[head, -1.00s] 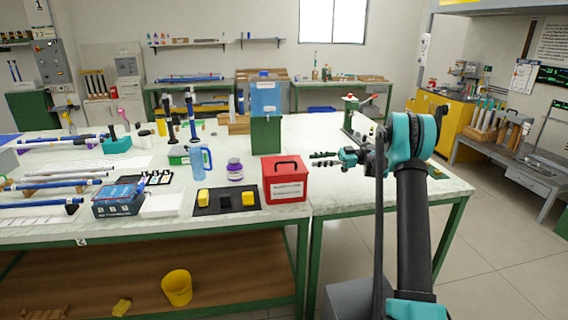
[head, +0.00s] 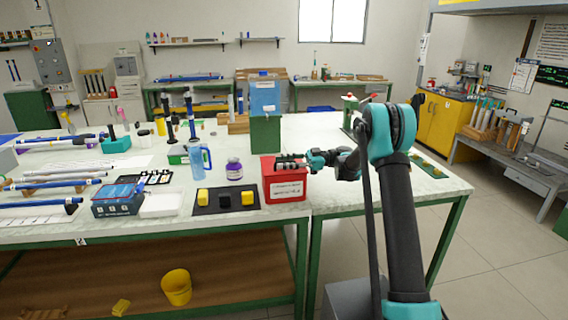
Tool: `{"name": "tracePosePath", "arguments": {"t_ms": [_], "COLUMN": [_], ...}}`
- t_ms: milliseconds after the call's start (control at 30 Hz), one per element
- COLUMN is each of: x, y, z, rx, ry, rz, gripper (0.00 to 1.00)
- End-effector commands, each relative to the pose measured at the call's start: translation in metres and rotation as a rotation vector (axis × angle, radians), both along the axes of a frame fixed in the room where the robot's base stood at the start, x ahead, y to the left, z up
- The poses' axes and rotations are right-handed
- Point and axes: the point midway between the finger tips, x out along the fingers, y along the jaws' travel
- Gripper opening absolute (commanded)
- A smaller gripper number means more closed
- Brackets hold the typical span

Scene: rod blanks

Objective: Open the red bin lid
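The red bin (head: 285,190) stands near the front edge of the workbench, with a white label on its front. Its red lid (head: 267,166) looks shut. The lid's black handle is largely hidden behind my gripper. My gripper (head: 279,161) reaches in from the right and lies sideways over the lid at handle height. Its two dark fingers look apart, one above the other. I cannot tell whether they touch the handle or have it between them.
A black mat (head: 213,208) with yellow and black blocks lies left of the bin. A purple-labelled jar (head: 234,170) and a blue bottle (head: 197,160) stand nearby. A green and blue dispenser (head: 265,130) stands behind the bin. The bench right of the bin is mostly clear.

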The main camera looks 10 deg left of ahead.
Motion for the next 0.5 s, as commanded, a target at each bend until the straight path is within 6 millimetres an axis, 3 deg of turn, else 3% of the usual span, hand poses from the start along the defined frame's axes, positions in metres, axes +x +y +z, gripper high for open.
{"name": "tracePosePath", "arguments": {"t_ms": [133, 367, 500], "x": [0.0001, 0.0001, 0.0001], "y": [-0.0002, -0.0003, -0.0004], "z": [0.0, 0.0, 0.0], "rx": [0.0, 0.0, 0.0], "ry": [0.0, 0.0, 0.0], "rz": [0.0, 0.0, 0.0], "gripper": [0.31, 0.02, 0.0]}}
